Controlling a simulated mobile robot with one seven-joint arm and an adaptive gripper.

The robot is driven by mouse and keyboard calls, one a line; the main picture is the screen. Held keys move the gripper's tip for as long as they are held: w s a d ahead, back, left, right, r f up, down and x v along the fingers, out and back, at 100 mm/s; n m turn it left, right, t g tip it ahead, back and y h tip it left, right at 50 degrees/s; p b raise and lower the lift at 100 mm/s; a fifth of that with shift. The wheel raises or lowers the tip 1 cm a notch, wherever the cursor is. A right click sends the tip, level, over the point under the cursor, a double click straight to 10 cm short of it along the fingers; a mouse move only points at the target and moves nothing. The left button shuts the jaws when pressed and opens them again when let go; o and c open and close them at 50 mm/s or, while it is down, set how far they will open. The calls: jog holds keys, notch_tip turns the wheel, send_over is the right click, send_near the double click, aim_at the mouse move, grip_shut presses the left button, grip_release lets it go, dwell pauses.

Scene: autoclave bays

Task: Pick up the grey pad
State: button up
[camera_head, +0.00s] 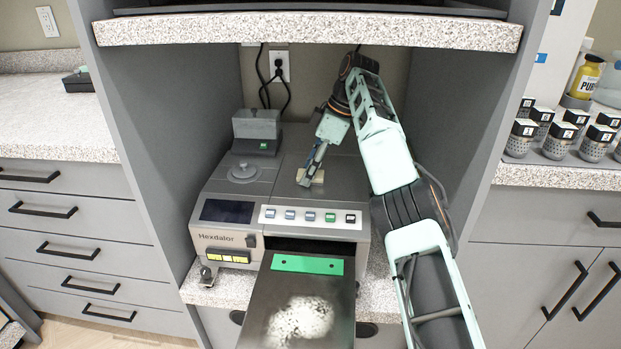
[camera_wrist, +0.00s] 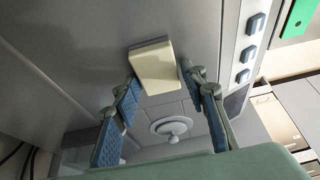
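No plainly grey pad shows; a small pale cream pad (camera_wrist: 155,67) lies on the grey top of the bench machine. It also shows in the head view (camera_head: 317,177), partly hidden by my fingers. My gripper (camera_wrist: 159,72) reaches down to it, one finger on each side. The left fingertip is at the pad's edge, and a narrow gap seems to show at the right fingertip. The gripper also shows in the head view (camera_head: 308,178), seen edge-on. The pad seems to rest on the machine, with a thin dark shadow along one edge.
The Hexdalor machine (camera_head: 220,237) stands in a bay under a speckled shelf (camera_head: 310,30). A grey box (camera_head: 257,128) and a round knob (camera_head: 243,171) sit on its left top. A tray with a green strip (camera_head: 308,264) sticks out in front. Bay walls stand close on both sides.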

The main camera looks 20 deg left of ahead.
aim_at(302, 174)
jog(key=c, duration=0.4)
jog(key=shift+o, duration=0.2)
jog(key=shift+r, duration=0.1)
notch_tip(302, 174, up, 4)
jog(key=p, duration=0.4)
jog(key=shift+s+f+b, duration=0.2)
jog(key=shift+f+b, duration=0.4)
jog(key=shift+b, duration=0.55)
jog(key=shift+s+d+b, duration=0.1)
jog(key=shift+s+b, duration=0.3)
jog(key=shift+b, duration=0.35)
jog(key=s+b, duration=0.1)
jog(key=s, duration=0.1)
jog(key=s+b, duration=0.1)
jog(key=shift+s+d+r+b, duration=0.15)
jog(key=shift+d+r+b, duration=0.15)
jog(key=shift+d+b, duration=0.1)
jog(key=s+d, duration=0.3)
jog(key=s, duration=1)
